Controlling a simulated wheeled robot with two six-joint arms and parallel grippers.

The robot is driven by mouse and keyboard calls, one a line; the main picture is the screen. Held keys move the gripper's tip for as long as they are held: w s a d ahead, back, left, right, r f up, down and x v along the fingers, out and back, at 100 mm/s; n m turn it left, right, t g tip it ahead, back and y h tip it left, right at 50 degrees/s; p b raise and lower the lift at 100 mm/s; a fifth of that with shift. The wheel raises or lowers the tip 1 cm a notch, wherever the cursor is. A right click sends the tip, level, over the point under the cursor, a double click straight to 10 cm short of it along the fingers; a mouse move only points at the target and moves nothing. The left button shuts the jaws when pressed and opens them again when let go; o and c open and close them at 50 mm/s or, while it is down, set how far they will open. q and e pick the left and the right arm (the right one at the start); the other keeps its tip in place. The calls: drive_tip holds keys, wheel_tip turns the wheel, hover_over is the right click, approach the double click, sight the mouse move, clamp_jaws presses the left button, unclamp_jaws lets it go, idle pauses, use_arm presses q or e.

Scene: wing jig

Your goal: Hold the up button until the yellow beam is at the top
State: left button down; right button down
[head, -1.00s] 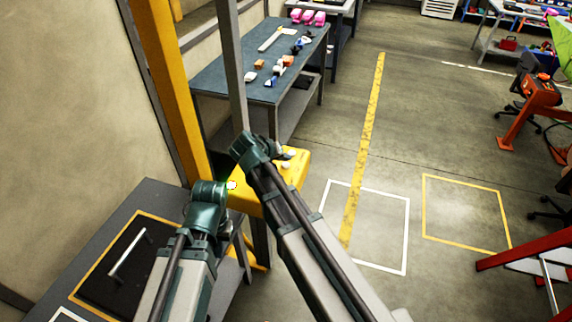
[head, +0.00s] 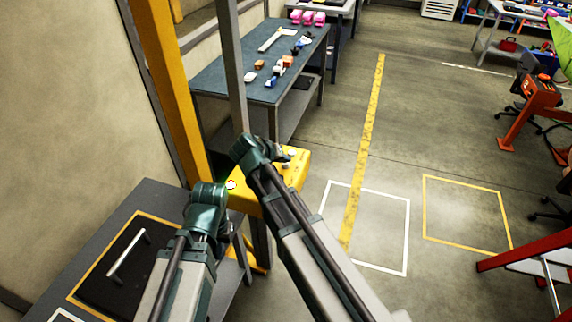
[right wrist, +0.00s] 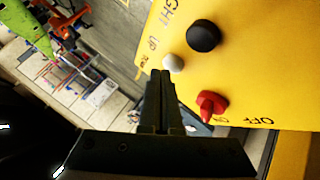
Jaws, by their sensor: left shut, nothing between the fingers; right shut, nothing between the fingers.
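The yellow control box (head: 262,203) stands at the centre of the head view. In the right wrist view its panel (right wrist: 250,75) shows a white button (right wrist: 173,63) beside the letters "UP", a black button (right wrist: 203,36) and a red knob (right wrist: 211,105). My right gripper (right wrist: 160,75) is shut and empty, its tips just beside the white button; I cannot tell whether they touch it. My left gripper (head: 207,196) is at the box's left end, its fingers hidden, near a small bright light (head: 231,184). A yellow post (head: 170,90) rises at left; I cannot identify the moving beam.
A grey table (head: 60,225) with a dark handled panel (head: 115,270) lies at lower left. A workbench (head: 225,65) with several small parts stands behind the box. A grey post (head: 232,70) rises close behind my right wrist.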

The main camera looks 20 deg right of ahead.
sight(284, 166)
drive_tip(key=shift+f+b, duration=0.4)
drive_tip(key=shift+r, duration=0.1)
idle(5.8)
drive_tip(key=shift+r+p, duration=0.8)
drive_tip(key=shift+p, duration=0.1)
drive_tip(key=shift+r, duration=0.1)
wheel_tip(284, 166, up, 5)
drive_tip(key=p, duration=0.5)
